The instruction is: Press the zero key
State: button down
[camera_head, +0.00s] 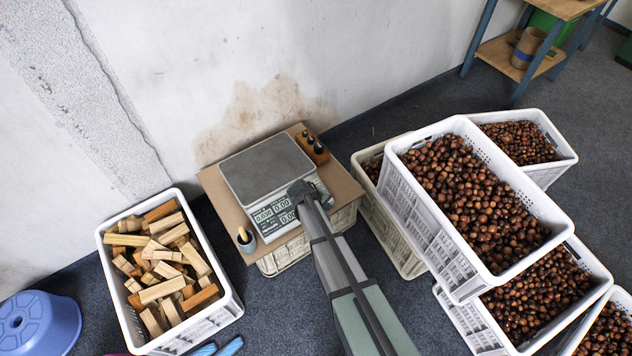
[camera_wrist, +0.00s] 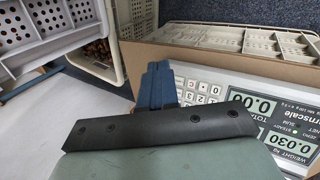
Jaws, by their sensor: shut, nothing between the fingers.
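The scale stands on a cardboard sheet with a grey weighing plate (camera_head: 268,168) and a front panel (camera_head: 275,214) of lit number displays. My gripper (camera_head: 299,190) is over the right end of that panel and hides the keys there. In the wrist view my blue fingers (camera_wrist: 159,68) are shut together and empty, beside the light key pad (camera_wrist: 203,90) of the scale. Several keys show there, one marked C; I cannot make out which is the zero key. Whether the fingertips touch a key cannot be told. The displays (camera_wrist: 254,104) read 0.00 and 0.030.
The cardboard sheet (camera_head: 225,205) lies on an upturned crate. A small cup (camera_head: 246,241) with a wooden handle stands at its left corner, and a wooden block (camera_head: 312,148) with dark knobs at its back. Chestnut crates (camera_head: 440,255) stand right, a wood crate (camera_head: 222,318) left.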

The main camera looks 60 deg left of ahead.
aim_at(316, 180)
jog(key=w+a+r+n+t+y, duration=0.1)
jog(key=w+a+n+y, duration=0.1)
jog(key=a, duration=0.4)
jog(key=w+a+r+n+t+y, duration=0.1)
jog(key=w+a+n+t+y, duration=0.1)
jog(key=w+a+n, duration=0.2)
jog(key=shift+a+r+n, duration=0.3)
jog(key=shift+a+n, duration=0.5)
jog(key=shift+a, duration=0.25)
jog(key=shift+f, duration=0.1)
jog(key=shift+a+f, duration=0.45)
jog(key=shift+f, duration=0.9)
jog(key=shift+a+f, duration=0.5)
jog(key=shift+f, duration=0.9)
jog(key=shift+a+f, duration=0.45)
jog(key=shift+f, duration=0.9)
jog(key=shift+f, duration=0.1)
jog(key=shift+a+f, duration=0.1)
jog(key=shift+f, duration=0.2)
